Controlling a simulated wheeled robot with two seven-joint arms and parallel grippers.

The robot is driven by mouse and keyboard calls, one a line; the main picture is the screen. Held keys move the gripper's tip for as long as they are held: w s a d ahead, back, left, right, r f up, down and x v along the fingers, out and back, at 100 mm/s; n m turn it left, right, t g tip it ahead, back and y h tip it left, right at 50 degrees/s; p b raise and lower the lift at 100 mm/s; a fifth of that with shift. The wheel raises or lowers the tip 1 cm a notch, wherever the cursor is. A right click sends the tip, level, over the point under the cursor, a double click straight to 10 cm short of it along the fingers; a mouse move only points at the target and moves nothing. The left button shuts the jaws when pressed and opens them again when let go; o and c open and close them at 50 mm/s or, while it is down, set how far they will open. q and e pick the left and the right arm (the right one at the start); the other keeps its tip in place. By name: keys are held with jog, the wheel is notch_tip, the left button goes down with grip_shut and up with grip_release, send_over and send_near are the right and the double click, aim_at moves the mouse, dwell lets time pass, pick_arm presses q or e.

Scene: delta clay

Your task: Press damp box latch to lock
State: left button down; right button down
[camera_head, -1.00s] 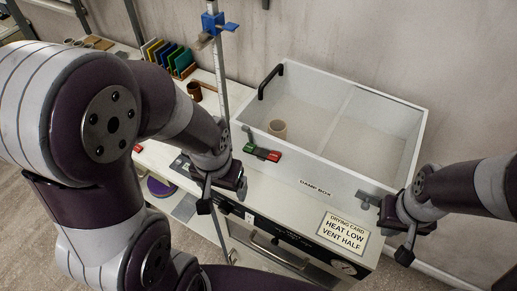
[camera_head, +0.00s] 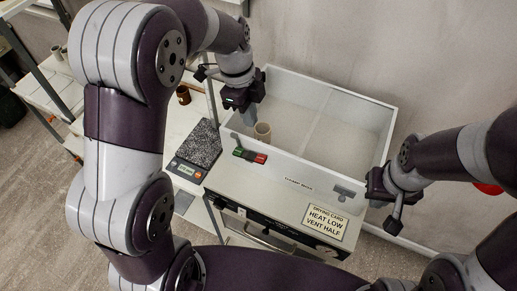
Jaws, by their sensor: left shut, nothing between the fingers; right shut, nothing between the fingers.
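The white damp box (camera_head: 375,145) sits at the middle, with a latch (camera_head: 250,155) of green and red parts on the left of its front face. A grey catch (camera_head: 345,191) is on its right front. A beige cup (camera_head: 262,132) stands inside, in the left part. My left gripper (camera_head: 243,102) is shut and empty, at the box's left side just behind the latch, apart from it as far as I can tell; its fingertips are hard to make out. My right gripper (camera_head: 390,215) is shut and empty, beside the box's right front corner.
A drying cabinet with a card (camera_head: 325,222) is below the box's front. A scale (camera_head: 199,148) lies left of the box. A metal stand rod (camera_head: 210,98) rises close to my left arm. A brown jar (camera_head: 183,95) stands behind the scale. Bare floor is at lower left.

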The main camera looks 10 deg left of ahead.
pick_arm(q)
jog(key=shift+w+f, duration=0.1)
jog(key=b, duration=0.6)
send_near(260, 159)
jog(key=f+p, duration=0.1)
jog(key=f, duration=0.2)
jog(key=d+f+p, duration=0.1)
jog(key=f, duration=0.1)
jog(key=shift+d+f+p, duration=0.1)
jog(key=shift+f+p, duration=0.3)
jog(key=shift+f, duration=0.45)
